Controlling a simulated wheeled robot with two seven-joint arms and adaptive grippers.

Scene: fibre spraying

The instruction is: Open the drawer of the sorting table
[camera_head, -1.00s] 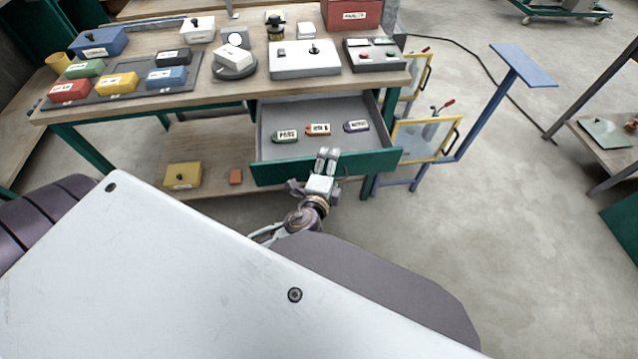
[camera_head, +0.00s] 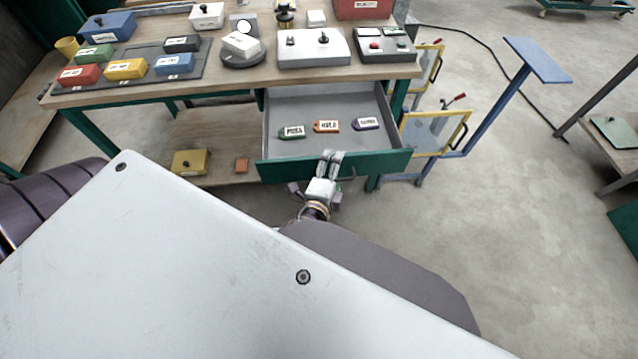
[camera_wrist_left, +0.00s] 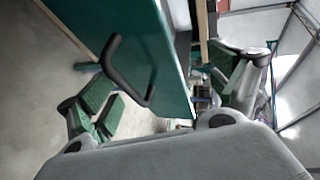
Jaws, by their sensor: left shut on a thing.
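The sorting table (camera_head: 235,88) stands ahead with its grey drawer (camera_head: 330,103) pulled out below the top. Green, orange and purple labelled tags (camera_head: 326,127) lie in the drawer. My left gripper (camera_head: 331,162) is at the drawer's green front (camera_head: 280,172), near its middle. In the left wrist view, its fingers (camera_wrist_left: 165,90) sit to either side of the green front (camera_wrist_left: 163,50), shut on it. The black handle (camera_wrist_left: 113,60) stands beside the near finger; its contact with the finger is unclear. My right gripper is out of view.
Coloured labelled boxes (camera_head: 126,68) and a white control box (camera_head: 313,48) stand on the tabletop. A yellow box (camera_head: 189,162) is on the lower shelf. A yellow-framed panel (camera_head: 435,133) and blue stand (camera_head: 500,95) are to the right; open floor lies beyond.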

